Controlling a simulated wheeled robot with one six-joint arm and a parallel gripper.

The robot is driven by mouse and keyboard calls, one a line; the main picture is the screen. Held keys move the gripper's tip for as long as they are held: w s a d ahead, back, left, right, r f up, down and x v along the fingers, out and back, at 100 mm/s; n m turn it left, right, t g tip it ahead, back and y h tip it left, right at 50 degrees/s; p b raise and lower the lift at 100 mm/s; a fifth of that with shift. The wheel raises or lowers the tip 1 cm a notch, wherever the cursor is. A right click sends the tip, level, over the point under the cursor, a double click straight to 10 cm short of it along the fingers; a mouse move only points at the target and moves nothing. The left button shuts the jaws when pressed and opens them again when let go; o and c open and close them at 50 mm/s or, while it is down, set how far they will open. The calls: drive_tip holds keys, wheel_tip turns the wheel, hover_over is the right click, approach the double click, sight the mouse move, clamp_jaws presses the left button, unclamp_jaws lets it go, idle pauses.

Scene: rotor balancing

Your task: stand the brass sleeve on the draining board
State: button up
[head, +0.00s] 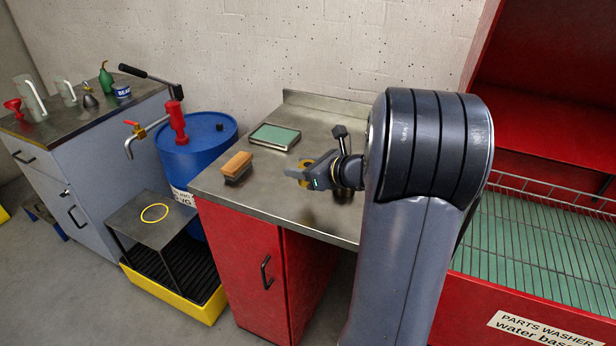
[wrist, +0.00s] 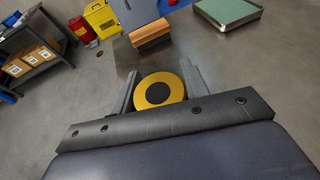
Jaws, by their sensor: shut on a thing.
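The brass sleeve (wrist: 172,92) is a short yellow ring with a dark centre, seen end-on between the two fingers of my gripper (wrist: 160,82) in the wrist view. In the head view my gripper (head: 300,174) is shut on the sleeve (head: 305,164), which shows as a small yellow patch partly hidden by the fingers. It appears held above the steel top (head: 262,196) beside the parts washer. This top looks like the draining board and has a raised back edge. I cannot tell the exact gap beneath the sleeve.
A wooden brush (head: 237,166) lies near the steel top's left edge. A shallow tray with a green mat (head: 275,137) lies behind it. The parts washer (head: 540,250) is at right, a blue drum (head: 205,150) at left. Bare steel shows in front of the tray.

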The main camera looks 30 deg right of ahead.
sight(302, 198)
drive_tip(key=shift+f+b, duration=0.3)
drive_tip(key=shift+f, duration=2.6)
drive_tip(key=shift+f, duration=0.15)
drive_tip(key=o, duration=1.4)
drive_tip(key=shift+r, duration=0.2)
drive_tip(key=v, duration=1.2)
drive_tip(key=shift+d+f, duration=0.1)
